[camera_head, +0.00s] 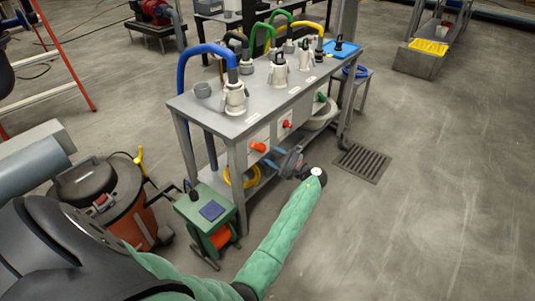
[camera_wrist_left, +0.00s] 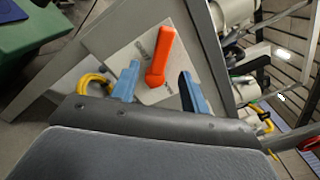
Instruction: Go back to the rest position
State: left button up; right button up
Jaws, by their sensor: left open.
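My left gripper (camera_head: 284,160) is at the front of the grey metal workbench (camera_head: 250,112), at the end of my green-sleeved arm. Its two blue fingers are open, and the wrist view also shows the gripper (camera_wrist_left: 160,88) with a wide gap. An orange lever handle (camera_head: 258,147) is on the bench's front panel, just left of the gripper. In the wrist view the orange lever (camera_wrist_left: 160,55) appears between the fingers, beyond the tips, with no visible contact. A red handle (camera_head: 286,124) is further right on the bench front. My right gripper is not in view.
White pump fittings with coloured hoses (camera_head: 236,97) stand on the bench. A green cart (camera_head: 205,217) and an orange-and-black drum vacuum (camera_head: 128,205) stand left of my arm. A floor grate (camera_head: 362,163) lies right of the bench. The floor (camera_head: 440,190) to the right is clear.

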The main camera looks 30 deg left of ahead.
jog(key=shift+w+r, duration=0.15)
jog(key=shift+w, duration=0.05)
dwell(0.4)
